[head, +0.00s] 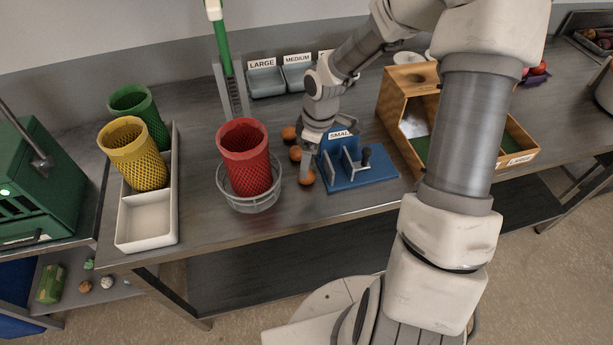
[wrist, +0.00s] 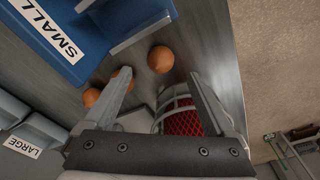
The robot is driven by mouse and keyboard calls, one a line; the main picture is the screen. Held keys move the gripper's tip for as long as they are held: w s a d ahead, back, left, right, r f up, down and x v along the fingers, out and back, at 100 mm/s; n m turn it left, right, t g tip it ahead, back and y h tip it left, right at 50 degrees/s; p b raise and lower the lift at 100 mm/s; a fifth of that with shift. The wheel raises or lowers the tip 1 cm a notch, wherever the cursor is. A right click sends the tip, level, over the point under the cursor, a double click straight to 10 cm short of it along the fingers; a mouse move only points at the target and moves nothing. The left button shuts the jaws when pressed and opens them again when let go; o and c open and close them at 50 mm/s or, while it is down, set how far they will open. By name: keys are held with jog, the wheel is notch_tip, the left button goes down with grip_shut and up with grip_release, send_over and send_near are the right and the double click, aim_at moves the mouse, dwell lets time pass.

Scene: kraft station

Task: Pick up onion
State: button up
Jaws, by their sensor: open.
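Three round orange-brown onions lie in a rough row on the grey table. The nearest onion (head: 307,178) is by the table's front side, and in the wrist view this onion (wrist: 160,59) lies just beyond the gap between my fingertips. The middle onion (head: 295,153) and the far onion (head: 288,133) lie behind it. In the wrist view my left finger partly covers one onion (wrist: 122,73), with another onion (wrist: 91,97) to its left. My gripper (wrist: 160,76) is open and empty, pointing down over the nearest onion in the head view (head: 306,170).
A blue stand labelled SMALL (head: 360,180) stands close right of the onions. A red mesh basket (head: 245,165) in a grey wire bowl (head: 250,203) stands close left. Grey bins (head: 266,84) are behind; a wooden box (head: 392,105) is farther right. A white tray (head: 147,240) is far left.

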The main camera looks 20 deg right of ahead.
jog(key=shift+w+a+f, duration=0.1)
jog(key=shift+a+f, duration=0.05)
jog(key=shift+f, duration=1.4)
jog(key=shift+w+a+f, duration=0.1)
jog(key=shift+a+f, duration=0.05)
jog(key=shift+f, duration=1.4)
grip_shut()
